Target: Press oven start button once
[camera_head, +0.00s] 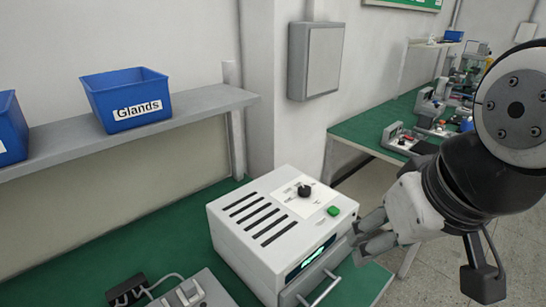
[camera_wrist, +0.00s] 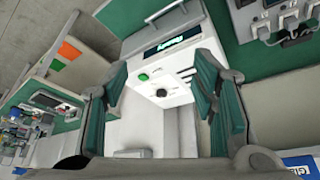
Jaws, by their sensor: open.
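The oven (camera_head: 268,232) is a white box with slots, a black knob and a lit front display, standing on the green bench. Its green start button (camera_head: 333,211) is on the top at the front right corner. My gripper (camera_head: 362,241) is just right of the oven's front edge, apart from the button. In the wrist view my gripper (camera_wrist: 160,88) is open and empty. The green button (camera_wrist: 143,78) and the black knob (camera_wrist: 162,93) of the oven (camera_wrist: 172,62) show between its fingers.
The oven's door handle (camera_head: 325,288) sticks out at the front. A grey shelf (camera_head: 190,113) with blue bins, one labelled Glands (camera_head: 125,99), is on the wall. A grey device (camera_head: 187,293) stands left of the oven. Another bench (camera_head: 365,130) is behind.

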